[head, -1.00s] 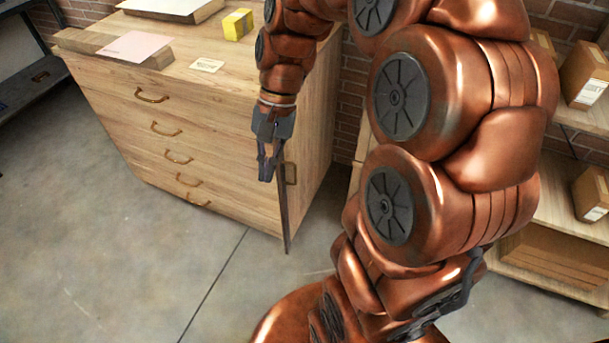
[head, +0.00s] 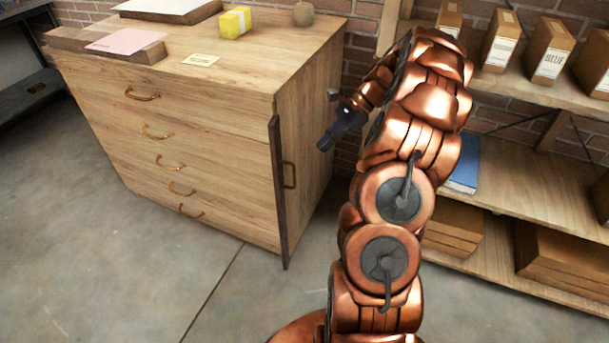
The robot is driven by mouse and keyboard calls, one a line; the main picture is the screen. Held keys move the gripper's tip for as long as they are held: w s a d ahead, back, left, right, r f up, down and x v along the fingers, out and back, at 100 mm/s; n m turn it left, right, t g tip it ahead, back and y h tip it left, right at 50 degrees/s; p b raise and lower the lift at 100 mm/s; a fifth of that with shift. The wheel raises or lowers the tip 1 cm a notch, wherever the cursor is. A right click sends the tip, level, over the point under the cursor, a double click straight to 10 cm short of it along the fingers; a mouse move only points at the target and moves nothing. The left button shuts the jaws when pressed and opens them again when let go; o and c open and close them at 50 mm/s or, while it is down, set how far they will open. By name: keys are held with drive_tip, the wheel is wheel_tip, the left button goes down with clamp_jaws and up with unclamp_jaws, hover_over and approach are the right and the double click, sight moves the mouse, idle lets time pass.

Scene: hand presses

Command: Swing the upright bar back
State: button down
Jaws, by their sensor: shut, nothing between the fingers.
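The upright bar (head: 278,190) is a long, dark, narrow strip standing at the right front corner of the wooden drawer cabinet (head: 205,105). It runs from below the cabinet top down to near the floor. I cannot tell from this view how far it stands off the drawer fronts. My gripper (head: 327,142) is to the right of the bar, beside the cabinet's right side, apart from the bar. It is shut and empty, with its dark fingers pointing down and left. My copper arm does not cover the bar.
Shelves with cartons (head: 551,50) stand at right. The floor (head: 120,270) in front is clear.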

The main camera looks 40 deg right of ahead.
drive_tip(key=shift+d+f, duration=0.4)
drive_tip(key=shift+d, duration=0.15)
drive_tip(key=b+x, duration=0.1)
drive_tip(key=x, duration=0.9)
drive_tip(key=shift+a+m, duration=0.1)
drive_tip(key=shift+m, duration=0.2)
